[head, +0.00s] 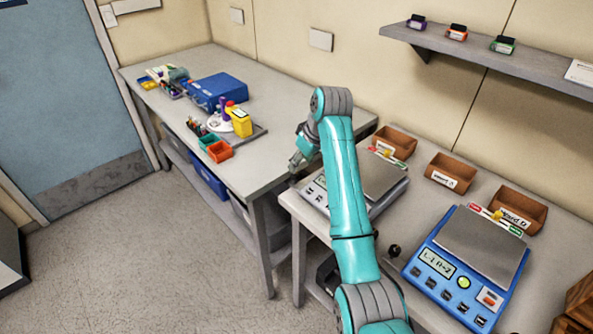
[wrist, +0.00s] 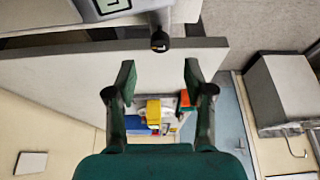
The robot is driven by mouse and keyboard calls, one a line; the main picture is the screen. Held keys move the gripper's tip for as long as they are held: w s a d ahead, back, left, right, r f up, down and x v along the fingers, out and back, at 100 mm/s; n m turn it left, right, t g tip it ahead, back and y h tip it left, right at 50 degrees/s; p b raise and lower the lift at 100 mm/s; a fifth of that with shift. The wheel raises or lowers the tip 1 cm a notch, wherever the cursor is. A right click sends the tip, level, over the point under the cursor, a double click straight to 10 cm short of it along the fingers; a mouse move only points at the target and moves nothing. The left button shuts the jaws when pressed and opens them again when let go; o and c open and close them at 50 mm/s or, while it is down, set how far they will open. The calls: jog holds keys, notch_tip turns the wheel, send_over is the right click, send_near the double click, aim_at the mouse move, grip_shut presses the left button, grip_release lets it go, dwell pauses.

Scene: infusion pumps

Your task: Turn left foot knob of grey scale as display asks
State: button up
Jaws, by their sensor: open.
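The grey scale (head: 383,178) stands on the near bench in the head view, partly hidden behind my arm. Its small display (head: 321,181) is too small to read there. In the wrist view a corner of the grey scale (wrist: 65,14) shows at the top with part of its display (wrist: 112,5), cut off by the frame. A dark round foot knob (wrist: 160,43) sticks out below that scale's edge. My gripper (wrist: 160,72) is open, with its two fingers apart and nothing between them. The knob lies beyond the fingertips, roughly midway between them. In the head view my gripper (head: 299,157) is at the scale's left.
A blue scale (head: 465,265) stands at the right, with a black knob (head: 393,250) at its left. Brown bins (head: 451,173) line the wall. The far bench (head: 285,122) holds a blue case (head: 217,90) and a yellow container (head: 241,122). The floor at left is clear.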

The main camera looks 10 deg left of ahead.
aim_at(296, 174)
jog(key=shift+x, duration=3.2)
grip_shut()
